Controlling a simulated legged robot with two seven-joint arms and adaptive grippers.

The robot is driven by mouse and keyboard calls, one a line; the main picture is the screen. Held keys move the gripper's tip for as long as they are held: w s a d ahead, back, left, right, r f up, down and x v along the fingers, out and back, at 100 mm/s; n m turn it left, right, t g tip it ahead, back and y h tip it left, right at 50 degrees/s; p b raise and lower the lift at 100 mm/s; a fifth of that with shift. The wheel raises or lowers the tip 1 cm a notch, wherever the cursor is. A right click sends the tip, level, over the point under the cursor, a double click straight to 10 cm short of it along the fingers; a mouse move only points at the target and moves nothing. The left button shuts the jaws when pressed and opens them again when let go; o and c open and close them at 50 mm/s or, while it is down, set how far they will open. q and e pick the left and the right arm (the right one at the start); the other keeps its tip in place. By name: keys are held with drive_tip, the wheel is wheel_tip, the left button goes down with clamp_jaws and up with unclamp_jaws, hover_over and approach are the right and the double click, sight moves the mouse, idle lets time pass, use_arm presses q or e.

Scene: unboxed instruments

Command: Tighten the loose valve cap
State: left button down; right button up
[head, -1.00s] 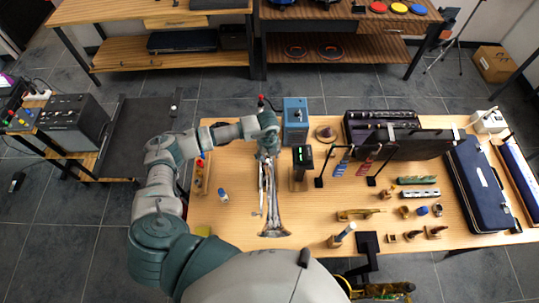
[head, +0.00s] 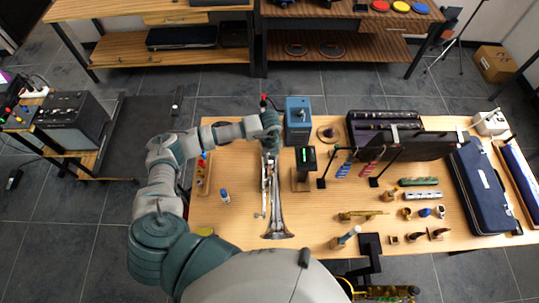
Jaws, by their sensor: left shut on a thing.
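A silver trumpet (head: 275,205) lies lengthwise on the wooden table, its bell toward me. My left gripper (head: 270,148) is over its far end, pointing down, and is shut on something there. The gripper and wrist hide the part it holds; it looks like the valve cap area, but I cannot make out the cap itself. My right gripper is not in view.
A blue box (head: 297,122) and a dark device with a green display (head: 306,160) stand close to the right of my gripper. A small bottle (head: 225,196) stands left of the trumpet. An open case (head: 385,125) and a blue case (head: 481,190) fill the right side.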

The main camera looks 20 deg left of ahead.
use_arm(q)
drive_tip(key=shift+f+m+b, duration=0.1)
drive_tip(key=shift+m+b, duration=0.2)
drive_tip(key=shift+m, duration=0.4)
drive_tip(key=m+b, duration=0.3)
drive_tip(key=shift+m, duration=0.3)
drive_tip(key=shift+m+b, duration=0.8)
drive_tip(key=shift+m, duration=0.3)
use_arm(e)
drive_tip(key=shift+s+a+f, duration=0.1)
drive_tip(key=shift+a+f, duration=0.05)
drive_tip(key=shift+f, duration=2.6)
use_arm(q)
drive_tip(key=c, duration=1)
unclamp_jaws()
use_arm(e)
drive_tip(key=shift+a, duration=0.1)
use_arm(q)
wheel_tip(320, 180, up, 12)
